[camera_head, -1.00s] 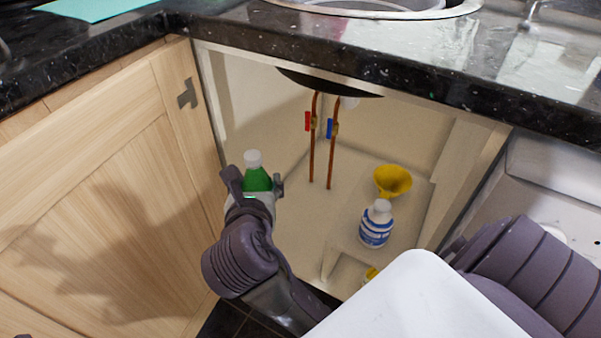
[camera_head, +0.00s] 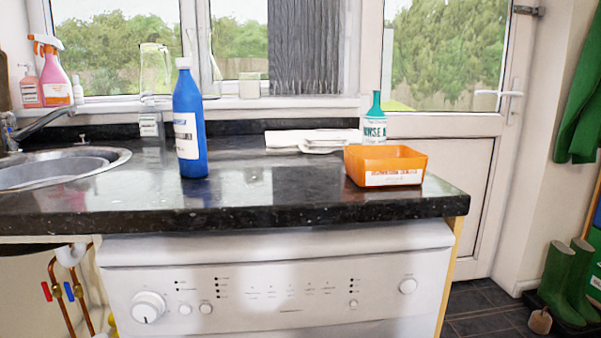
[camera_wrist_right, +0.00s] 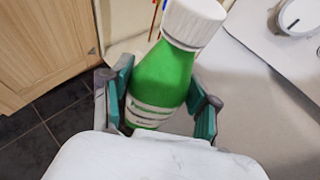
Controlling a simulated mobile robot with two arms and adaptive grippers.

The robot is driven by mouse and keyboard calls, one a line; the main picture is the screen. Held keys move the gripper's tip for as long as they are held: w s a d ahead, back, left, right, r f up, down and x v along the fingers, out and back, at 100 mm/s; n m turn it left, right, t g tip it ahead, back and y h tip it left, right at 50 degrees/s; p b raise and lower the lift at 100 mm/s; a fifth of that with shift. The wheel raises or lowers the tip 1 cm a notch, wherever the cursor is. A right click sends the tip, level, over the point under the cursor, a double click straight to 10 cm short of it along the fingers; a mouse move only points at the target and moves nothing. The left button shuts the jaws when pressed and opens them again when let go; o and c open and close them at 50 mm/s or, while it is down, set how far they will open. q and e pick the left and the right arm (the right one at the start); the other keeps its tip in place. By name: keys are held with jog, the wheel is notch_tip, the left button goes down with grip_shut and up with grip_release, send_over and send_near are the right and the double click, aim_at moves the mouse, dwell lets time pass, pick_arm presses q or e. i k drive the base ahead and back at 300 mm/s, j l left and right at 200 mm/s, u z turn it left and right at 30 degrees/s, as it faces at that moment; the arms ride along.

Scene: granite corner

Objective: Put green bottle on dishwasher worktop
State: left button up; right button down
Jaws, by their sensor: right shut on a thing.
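In the right wrist view, my right gripper (camera_wrist_right: 160,95) is shut on the green bottle (camera_wrist_right: 162,82). The bottle has a white cap and a pale label, and it leans with its cap toward the top right of the picture. Its lower end is hidden. In the head view, the black granite worktop (camera_head: 270,195) runs above the white dishwasher (camera_head: 250,258). Neither gripper shows in the head view, and my left gripper is in no current view.
On the worktop stand a tall blue bottle (camera_head: 188,125), an orange tub (camera_head: 385,165) and a teal-topped bottle (camera_head: 374,125). A white cloth-like item (camera_head: 310,138) lies behind. The sink (camera_head: 60,168) is at left. Worktop between blue bottle and tub is clear.

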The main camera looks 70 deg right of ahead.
aim_at(272, 172)
jog(key=z, duration=1.85)
